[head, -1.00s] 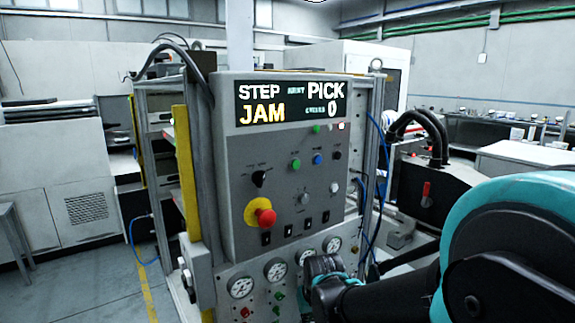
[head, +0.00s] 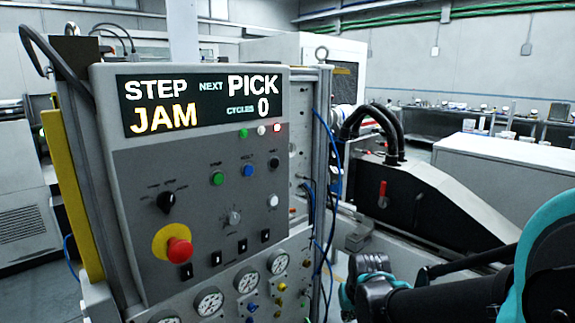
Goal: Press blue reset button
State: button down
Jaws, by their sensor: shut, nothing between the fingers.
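The blue reset button (head: 248,170) is on the grey control panel (head: 140,232), right of a green button (head: 217,178) and left of a black one (head: 273,163). The display (head: 203,100) above reads STEP, NEXT PICK, JAM and CYCLES 0. My gripper (head: 362,268) is shut with nothing in it. In the picture it is below and right of the panel, apart from the blue button. Its fingertips are small and partly hard to make out.
A red emergency stop on a yellow base (head: 178,250), a black selector knob (head: 166,201) and a white button (head: 272,200) share the panel. Gauges (head: 246,279) sit below. Blue cables (head: 325,190) hang at the panel's right. A black machine with a red handle (head: 383,195) stands behind.

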aim_at(249, 170)
jog(key=i+l+z, duration=0.1)
jog(key=l+z, duration=0.25)
jog(key=k+j, duration=0.15)
jog(key=k, duration=0.75)
jog(key=k+j, duration=0.1)
jog(key=k, duration=0.85)
